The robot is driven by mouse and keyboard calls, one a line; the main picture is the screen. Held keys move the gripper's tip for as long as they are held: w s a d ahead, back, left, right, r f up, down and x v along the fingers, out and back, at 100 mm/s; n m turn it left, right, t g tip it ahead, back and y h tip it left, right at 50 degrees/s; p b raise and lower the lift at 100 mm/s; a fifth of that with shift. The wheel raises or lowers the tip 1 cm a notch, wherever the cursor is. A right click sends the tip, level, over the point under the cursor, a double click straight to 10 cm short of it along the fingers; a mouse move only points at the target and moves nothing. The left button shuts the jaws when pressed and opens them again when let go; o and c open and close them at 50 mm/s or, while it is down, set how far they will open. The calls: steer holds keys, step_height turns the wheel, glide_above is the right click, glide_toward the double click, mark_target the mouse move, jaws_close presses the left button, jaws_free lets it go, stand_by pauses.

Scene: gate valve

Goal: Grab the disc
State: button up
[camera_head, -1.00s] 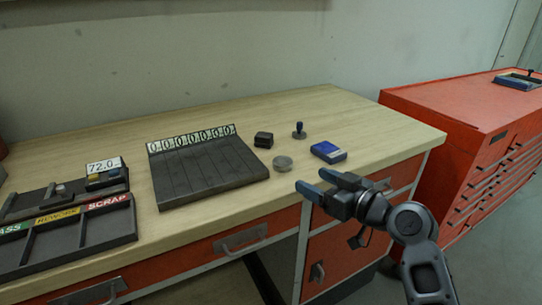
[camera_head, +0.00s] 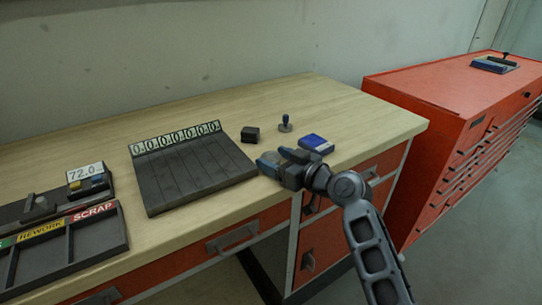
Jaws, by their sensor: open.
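The disc (camera_head: 270,156) is a small grey round piece near the front edge of the wooden workbench (camera_head: 330,105). It is partly hidden by my gripper (camera_head: 273,160). In this view the disc shows between and just beyond the fingertips. I cannot tell whether the fingers touch it or are above it.
A blue box (camera_head: 316,144), a stamp (camera_head: 285,124) and a dark block (camera_head: 250,134) stand behind the gripper. A slotted dark rack (camera_head: 190,170) with number labels lies left. A sorting tray (camera_head: 70,250) is further left. A red cabinet (camera_head: 430,105) stands right.

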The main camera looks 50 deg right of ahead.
steer(key=shift+w, duration=0.15)
steer(key=c, duration=1)
steer(key=shift+c, duration=0.5)
steer(key=shift+r, duration=0.15)
